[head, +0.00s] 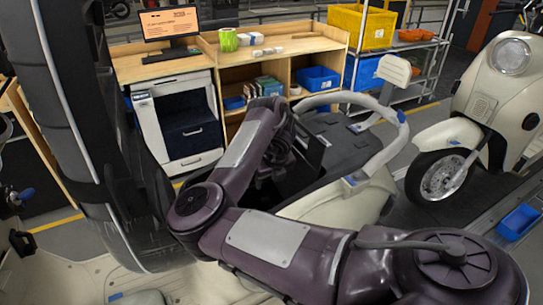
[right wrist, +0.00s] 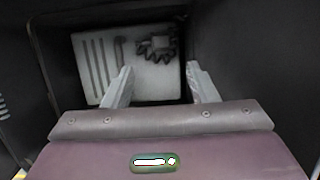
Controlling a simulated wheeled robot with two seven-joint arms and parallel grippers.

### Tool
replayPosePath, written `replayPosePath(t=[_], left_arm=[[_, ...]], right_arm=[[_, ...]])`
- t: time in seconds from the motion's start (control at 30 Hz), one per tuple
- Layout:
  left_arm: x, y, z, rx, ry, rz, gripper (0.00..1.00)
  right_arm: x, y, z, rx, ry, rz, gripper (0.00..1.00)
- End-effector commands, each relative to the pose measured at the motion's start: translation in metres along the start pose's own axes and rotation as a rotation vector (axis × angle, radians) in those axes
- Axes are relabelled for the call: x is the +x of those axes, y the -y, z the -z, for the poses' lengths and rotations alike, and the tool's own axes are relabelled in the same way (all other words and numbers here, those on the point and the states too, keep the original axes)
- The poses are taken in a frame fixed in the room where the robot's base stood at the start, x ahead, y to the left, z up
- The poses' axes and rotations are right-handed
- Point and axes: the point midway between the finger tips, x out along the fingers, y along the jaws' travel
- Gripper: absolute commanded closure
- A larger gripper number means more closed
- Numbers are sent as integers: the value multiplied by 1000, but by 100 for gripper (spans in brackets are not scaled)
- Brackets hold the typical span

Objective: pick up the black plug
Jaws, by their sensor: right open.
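My right gripper (right wrist: 157,85) is open. Its two pale grey fingers stand apart inside a dark, box-like recess, with nothing seen between their tips. Beyond the fingers lies a light grey block (right wrist: 95,65) with dark slots and a dark toothed shape (right wrist: 158,46) on it. I cannot tell whether this toothed shape is the black plug; no plug is clearly recognisable. In the head view my right arm reaches over the pale scooter body (head: 345,203), and its wrist hides the recess and the fingertips. My left gripper does not show.
Dark walls (right wrist: 235,45) close in around the right gripper. A curved pale handle bar (head: 398,125) rises beside my right wrist. Another scooter (head: 510,95) and a blue tray (head: 518,221) are at right.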

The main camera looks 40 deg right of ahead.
Motion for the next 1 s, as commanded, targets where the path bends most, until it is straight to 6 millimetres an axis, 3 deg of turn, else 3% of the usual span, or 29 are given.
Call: replayPosePath(t=[0.3,0.5,0.63,0.83,1.0], left_arm=[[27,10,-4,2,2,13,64],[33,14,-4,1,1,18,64],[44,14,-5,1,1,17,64],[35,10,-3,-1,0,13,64],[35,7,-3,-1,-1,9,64]], right_arm=[[58,2,4,-5,-5,4,47],[69,2,2,-2,-3,2,47],[87,4,4,-5,-7,3,47],[110,5,2,-3,-5,-1,47],[116,5,2,-1,-1,0,47]])
